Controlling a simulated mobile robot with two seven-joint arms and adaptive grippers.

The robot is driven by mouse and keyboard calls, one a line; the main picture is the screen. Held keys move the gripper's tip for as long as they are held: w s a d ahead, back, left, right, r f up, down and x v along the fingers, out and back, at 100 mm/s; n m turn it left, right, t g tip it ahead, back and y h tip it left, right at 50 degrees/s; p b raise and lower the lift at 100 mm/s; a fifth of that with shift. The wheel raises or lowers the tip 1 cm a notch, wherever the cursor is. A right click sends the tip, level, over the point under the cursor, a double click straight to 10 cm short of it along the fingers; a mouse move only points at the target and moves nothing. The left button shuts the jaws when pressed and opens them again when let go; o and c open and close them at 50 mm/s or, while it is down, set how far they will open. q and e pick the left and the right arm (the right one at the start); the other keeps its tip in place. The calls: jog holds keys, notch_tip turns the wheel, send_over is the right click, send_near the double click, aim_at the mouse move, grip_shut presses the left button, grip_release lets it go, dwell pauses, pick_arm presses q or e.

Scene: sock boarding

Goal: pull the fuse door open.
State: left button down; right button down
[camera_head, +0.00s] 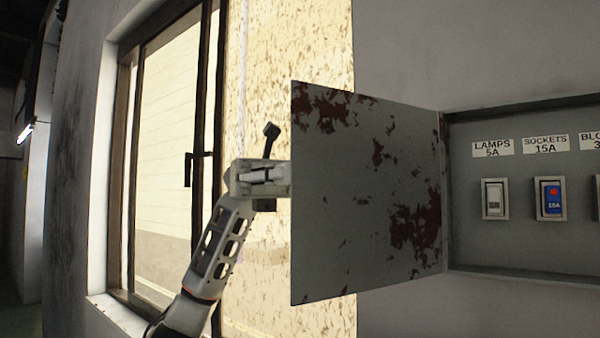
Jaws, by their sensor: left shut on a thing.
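The fuse door (365,195) is a grey metal panel with rust patches. It stands swung out to the left from its hinge at the left side of the fuse box (520,265). The box interior shows, with labels and switches. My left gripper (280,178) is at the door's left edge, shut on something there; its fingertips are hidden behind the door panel. A dark knob-ended piece (270,135) sticks up beside the gripper. My right gripper is not in view.
Inside the box are a white switch (495,198) under "LAMPS 5A" and a blue switch (551,198) under "SOCKETS 15A". A dark-framed window (203,90) with a handle stands left of and behind my left arm. Grey wall surrounds the box.

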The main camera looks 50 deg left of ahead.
pick_arm(q)
jog(key=shift+w+a, duration=0.15)
jog(key=shift+a, duration=0.1)
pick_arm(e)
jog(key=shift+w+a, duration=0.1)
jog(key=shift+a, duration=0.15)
pick_arm(q)
jog(key=c, duration=2.5)
grip_release()
jog(key=shift+c, duration=0.2)
jog(key=v, duration=1.2)
